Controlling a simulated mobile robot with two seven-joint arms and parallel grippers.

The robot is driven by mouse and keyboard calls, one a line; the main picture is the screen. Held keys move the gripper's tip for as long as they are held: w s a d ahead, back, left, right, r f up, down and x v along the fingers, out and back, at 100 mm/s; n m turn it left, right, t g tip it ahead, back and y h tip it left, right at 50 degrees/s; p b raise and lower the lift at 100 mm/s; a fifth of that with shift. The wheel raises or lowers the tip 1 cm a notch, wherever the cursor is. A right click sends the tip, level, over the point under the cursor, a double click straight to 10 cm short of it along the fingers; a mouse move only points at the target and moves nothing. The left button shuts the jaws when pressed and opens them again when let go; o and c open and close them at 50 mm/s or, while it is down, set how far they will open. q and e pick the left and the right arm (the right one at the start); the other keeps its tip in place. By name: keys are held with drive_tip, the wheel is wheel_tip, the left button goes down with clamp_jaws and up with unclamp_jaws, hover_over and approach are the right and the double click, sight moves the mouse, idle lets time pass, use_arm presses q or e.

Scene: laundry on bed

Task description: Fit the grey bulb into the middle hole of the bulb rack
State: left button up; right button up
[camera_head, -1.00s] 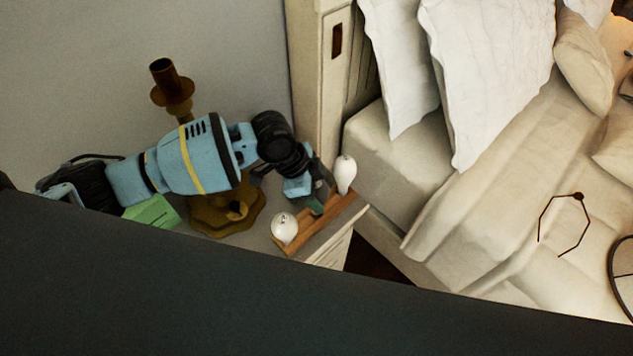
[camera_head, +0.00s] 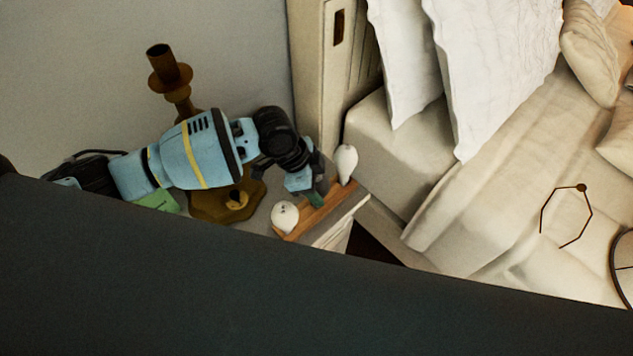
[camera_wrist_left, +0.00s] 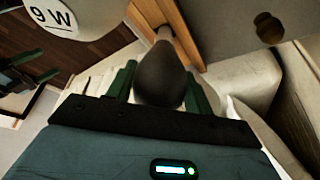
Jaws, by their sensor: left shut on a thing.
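My left gripper (camera_head: 318,197) is over the middle of the wooden bulb rack (camera_head: 291,234), between two white bulbs. It is shut on the grey bulb (camera_wrist_left: 160,78), which shows between its green fingers in the left wrist view. The bulb's narrow base points at the rack (camera_wrist_left: 141,18) and overlaps it in the picture. I cannot tell whether the base is in the middle hole, which is hidden. In the head view the grey bulb is hidden by the gripper. My right gripper (camera_wrist_left: 38,68) shows at the left of the wrist view, fingers apart and empty.
One white bulb (camera_head: 284,216) stands at the rack's near left end, another (camera_head: 346,164) at its far right end. A brass lamp base (camera_head: 225,204) and a green box (camera_head: 158,199) are left of the rack. The bed (camera_head: 400,150) lies to the right.

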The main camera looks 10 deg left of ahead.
use_arm(q)
drive_tip(key=shift+f, duration=0.75)
idle(0.7)
drive_tip(key=o, duration=1)
drive_tip(key=shift+o, duration=0.2)
drive_tip(key=v, duration=0.6)
drive_tip(key=shift+a+r, duration=0.15)
drive_tip(key=shift+r, duration=0.25)
drive_tip(key=shift+a+r, duration=0.2)
drive_tip(key=shift+r, duration=0.3)
drive_tip(key=shift+d, duration=0.1)
